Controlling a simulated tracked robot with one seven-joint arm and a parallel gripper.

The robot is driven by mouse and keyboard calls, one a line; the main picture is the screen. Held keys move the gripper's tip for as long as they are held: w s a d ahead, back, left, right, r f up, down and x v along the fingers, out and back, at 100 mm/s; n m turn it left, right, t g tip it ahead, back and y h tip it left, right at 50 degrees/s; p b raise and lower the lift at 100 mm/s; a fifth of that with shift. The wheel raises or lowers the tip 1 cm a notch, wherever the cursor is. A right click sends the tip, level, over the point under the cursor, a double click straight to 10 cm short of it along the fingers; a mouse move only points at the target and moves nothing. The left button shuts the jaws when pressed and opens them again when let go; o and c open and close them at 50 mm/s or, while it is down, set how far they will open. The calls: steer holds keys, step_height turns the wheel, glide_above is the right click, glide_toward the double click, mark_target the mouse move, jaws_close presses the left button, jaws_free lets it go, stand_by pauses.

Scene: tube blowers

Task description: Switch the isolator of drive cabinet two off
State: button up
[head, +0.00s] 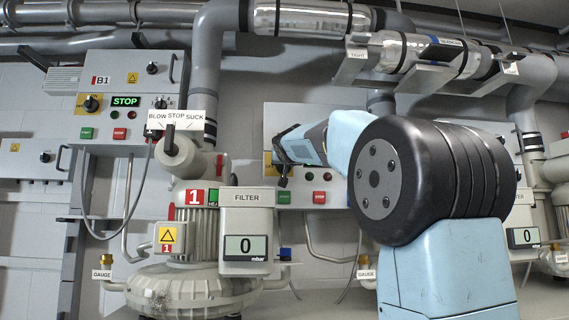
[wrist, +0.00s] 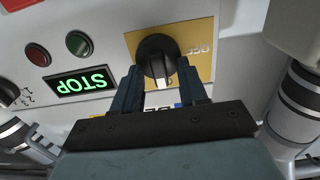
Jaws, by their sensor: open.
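In the wrist view, the black isolator knob (wrist: 157,52) sits on a yellow plate (wrist: 203,28) with OFF lettering at its right. The knob's white mark points down in the picture, away from that lettering. My gripper (wrist: 159,68) is open, with one dark finger on each side of the knob's lower part; I cannot tell whether they touch it. In the head view, my gripper (head: 283,172) is at the middle drive cabinet (head: 340,118), beside its yellow plate (head: 268,158). The arm hides much of this cabinet.
In the head view, cabinet B1 (head: 140,70) stands left; a blower (head: 195,285) and filter box (head: 247,230) stand in front.

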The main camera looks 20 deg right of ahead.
jaws_close()
stand_by(0.4)
steer(key=shift+n, duration=0.3)
steer(key=shift+w+a+f+n, duration=0.1)
steer(key=shift+a+f+n, duration=0.1)
steer(key=shift+n, duration=2.65)
steer(key=shift+w+a+f+n, duration=0.1)
steer(key=shift+f+n, duration=0.15)
steer(key=shift+n, duration=2.65)
steer(key=shift+a+f+n, duration=0.15)
steer(key=shift+f+n, duration=0.05)
steer(key=shift+n, duration=2.65)
steer(key=shift+f, duration=0.1)
steer(key=shift+c, duration=0.8)
jaws_free()
steer(key=shift+o, duration=0.8)
steer(key=shift+r, duration=0.2)
